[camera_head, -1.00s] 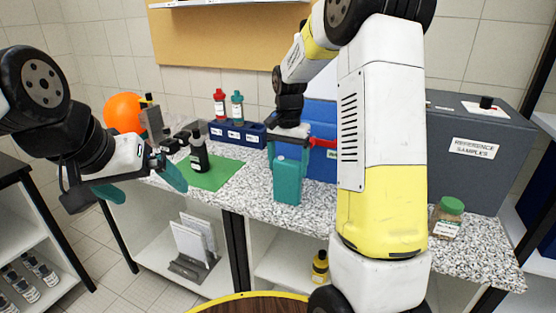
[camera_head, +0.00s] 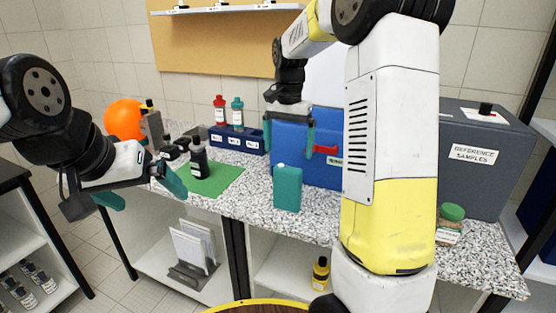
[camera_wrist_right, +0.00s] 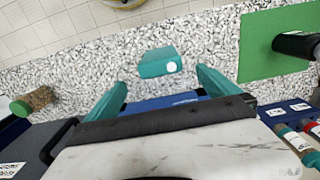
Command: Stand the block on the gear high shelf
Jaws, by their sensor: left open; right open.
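A teal block (camera_head: 288,188) stands upright on the speckled counter, near its front edge. In the right wrist view the block (camera_wrist_right: 160,62) shows beyond the fingertips with a white round spot on it. My right gripper (camera_head: 290,140) is open and empty above the block, apart from it; its two teal fingers also show in the right wrist view (camera_wrist_right: 160,88). My left gripper (camera_head: 140,190) is open and empty at the left, off the counter's left end. A white high shelf (camera_head: 225,10) is on the wall at the top; I cannot read its labels.
A blue case (camera_head: 290,150) with a red latch stands behind the block. A grey reference samples box (camera_head: 478,160) and a green-lidded jar (camera_head: 450,222) are at the right. A dark bottle (camera_head: 199,160) is on a green mat (camera_head: 215,182). A blue bottle rack (camera_head: 237,140) stands behind.

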